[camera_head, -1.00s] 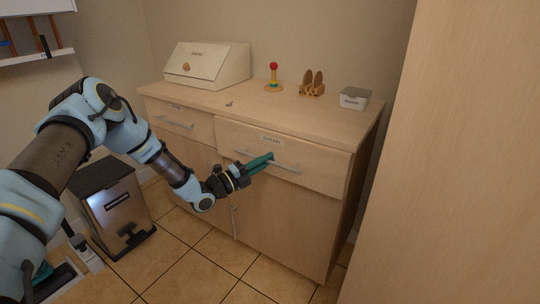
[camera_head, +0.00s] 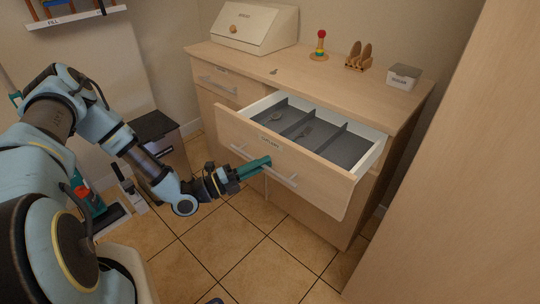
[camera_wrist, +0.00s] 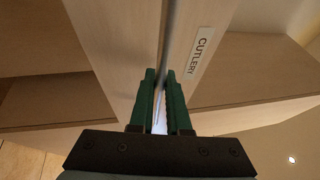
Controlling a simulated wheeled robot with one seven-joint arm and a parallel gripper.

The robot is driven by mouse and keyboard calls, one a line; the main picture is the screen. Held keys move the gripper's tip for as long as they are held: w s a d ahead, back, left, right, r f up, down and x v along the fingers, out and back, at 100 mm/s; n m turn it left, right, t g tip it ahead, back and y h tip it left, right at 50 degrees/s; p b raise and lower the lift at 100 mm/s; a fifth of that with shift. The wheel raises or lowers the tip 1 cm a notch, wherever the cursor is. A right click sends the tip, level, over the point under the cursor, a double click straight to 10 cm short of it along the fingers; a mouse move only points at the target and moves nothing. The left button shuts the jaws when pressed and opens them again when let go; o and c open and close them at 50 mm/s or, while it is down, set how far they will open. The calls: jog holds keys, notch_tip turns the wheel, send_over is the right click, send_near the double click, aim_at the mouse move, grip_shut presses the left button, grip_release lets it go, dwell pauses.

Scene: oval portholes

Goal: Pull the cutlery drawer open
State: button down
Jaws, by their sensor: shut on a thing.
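The cutlery drawer (camera_head: 290,150) is pulled well out of the wooden cabinet. Its grey inside has dividers, and a few small items lie in it. A label on its front reads CUTLERY in the wrist view (camera_wrist: 198,52). A metal bar handle (camera_head: 285,178) runs across the drawer front. My gripper (camera_head: 262,164) is shut on this handle near its middle. In the wrist view the green fingers (camera_wrist: 160,100) lie on both sides of the bar.
A second drawer (camera_head: 217,82) to the left is shut. On the cabinet top stand a cream bread box (camera_head: 250,26), a red-topped toy (camera_head: 320,46), a wooden rack (camera_head: 356,60) and a sugar box (camera_head: 404,76). A tall wooden panel (camera_head: 450,180) is at right.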

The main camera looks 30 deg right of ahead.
jog(key=shift+a, duration=0.3)
jog(key=c, duration=0.9)
grip_release()
jog(key=b+v, duration=0.2)
jog(key=v, duration=0.8)
jog(key=shift+a+f, duration=0.15)
jog(key=shift+a, duration=0.2)
